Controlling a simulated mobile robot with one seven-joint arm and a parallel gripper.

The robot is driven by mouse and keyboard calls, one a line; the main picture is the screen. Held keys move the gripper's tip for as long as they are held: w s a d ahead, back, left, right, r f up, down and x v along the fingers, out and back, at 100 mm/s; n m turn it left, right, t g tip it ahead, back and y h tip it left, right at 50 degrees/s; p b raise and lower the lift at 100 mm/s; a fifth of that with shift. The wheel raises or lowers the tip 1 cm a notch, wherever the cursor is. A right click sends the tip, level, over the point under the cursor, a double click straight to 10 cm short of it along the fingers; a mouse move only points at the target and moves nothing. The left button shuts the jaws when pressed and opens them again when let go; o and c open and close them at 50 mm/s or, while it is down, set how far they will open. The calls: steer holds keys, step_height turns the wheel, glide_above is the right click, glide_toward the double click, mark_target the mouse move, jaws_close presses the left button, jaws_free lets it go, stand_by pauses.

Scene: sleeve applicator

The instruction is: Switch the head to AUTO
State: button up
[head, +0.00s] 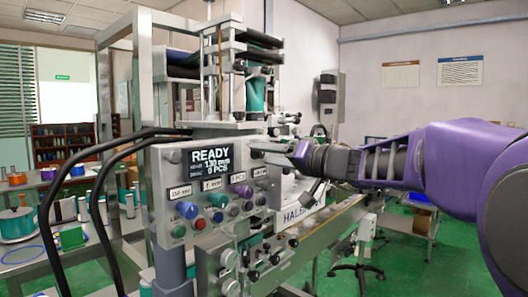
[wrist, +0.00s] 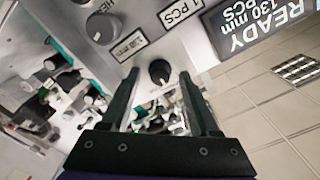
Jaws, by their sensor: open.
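The control panel (head: 165,165) of the applicator has a dark display (head: 212,161) reading READY, 130 mm and 0 PCS. My gripper (head: 262,152) is in front of the panel's upper right, beside the display. In the wrist view its two dark fingers (wrist: 158,75) are apart, with a black knob (wrist: 159,72) showing between their tips. I cannot tell whether they touch it. No AUTO mark is legible, and the knob settings are unclear.
Coloured buttons, among them a red one (head: 200,223) and a green one (head: 178,231), crowd the lower panel. Black cables (head: 75,165) loop at its left. A conveyor (head: 325,225) runs below my arm.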

jaws_close()
stand_by(0.4)
steer(key=m+b, duration=0.2)
steer(key=m, duration=0.1)
steer(key=shift+m, duration=0.4)
steer(key=m+b, duration=0.1)
steer(key=m, duration=0.3)
steer(key=shift+m, duration=0.7)
jaws_free()
